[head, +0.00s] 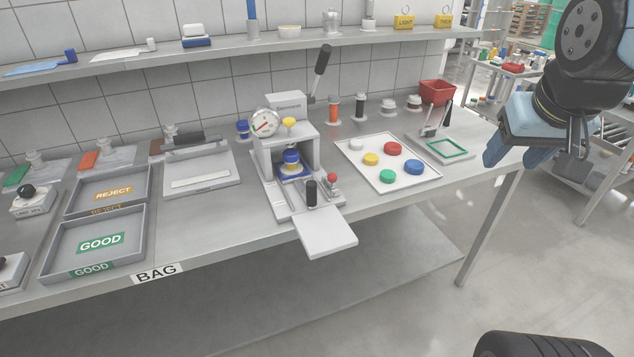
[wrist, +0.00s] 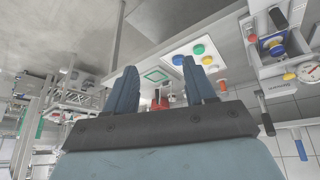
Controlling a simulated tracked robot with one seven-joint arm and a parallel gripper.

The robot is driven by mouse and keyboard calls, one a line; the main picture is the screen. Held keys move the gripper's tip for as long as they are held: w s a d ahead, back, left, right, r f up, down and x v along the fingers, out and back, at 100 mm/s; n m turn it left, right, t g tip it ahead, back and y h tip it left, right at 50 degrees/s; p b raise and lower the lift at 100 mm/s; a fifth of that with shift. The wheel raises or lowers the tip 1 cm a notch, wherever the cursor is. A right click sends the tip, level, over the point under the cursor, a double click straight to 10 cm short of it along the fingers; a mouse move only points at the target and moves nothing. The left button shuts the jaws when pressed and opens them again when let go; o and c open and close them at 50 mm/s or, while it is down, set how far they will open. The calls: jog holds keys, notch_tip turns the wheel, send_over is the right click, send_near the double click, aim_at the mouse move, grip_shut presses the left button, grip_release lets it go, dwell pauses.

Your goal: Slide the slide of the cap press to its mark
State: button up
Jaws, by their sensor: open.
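The cap press (head: 288,145) stands at the middle of the bench, a grey block with a dial gauge (head: 264,122) and a raised black-handled lever (head: 321,66). Its slide has an upright black knob (head: 311,192) at the front, above a pale plate jutting past the bench edge. I cannot make out the mark. My gripper (head: 535,155) is at the upper right, open and empty, well apart from the press. In the wrist view its fingers (wrist: 160,88) are spread, with the press (wrist: 275,45) at the upper right.
A white tray with coloured caps (head: 388,162) lies right of the press, with a green-framed stand (head: 446,148) beyond it. GOOD (head: 97,262) and REJECT (head: 75,208) trays are at the left. A shelf (head: 200,52) runs above the bench. The air before the bench is clear.

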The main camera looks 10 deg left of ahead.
jog(key=w+a+f+n, duration=0.2)
jog(key=w+a+f, duration=0.1)
jog(key=w+a, duration=0.4)
jog(key=n+g+y, duration=0.2)
jog(key=n+y, duration=0.1)
jog(key=n, duration=0.3)
send_near(311, 190)
jog(key=shift+w+r+x, duration=0.1)
jog(key=shift+w+x, duration=0.15)
jog(key=shift+x, duration=1.8)
jog(key=shift+w+r+x, duration=0.1)
jog(key=shift+w+x, duration=0.1)
jog(key=shift+x, duration=1.9)
jog(key=shift+w+x, duration=0.25)
jog(key=shift+x, duration=1.8)
jog(key=shift+d, duration=0.1)
grip_shut()
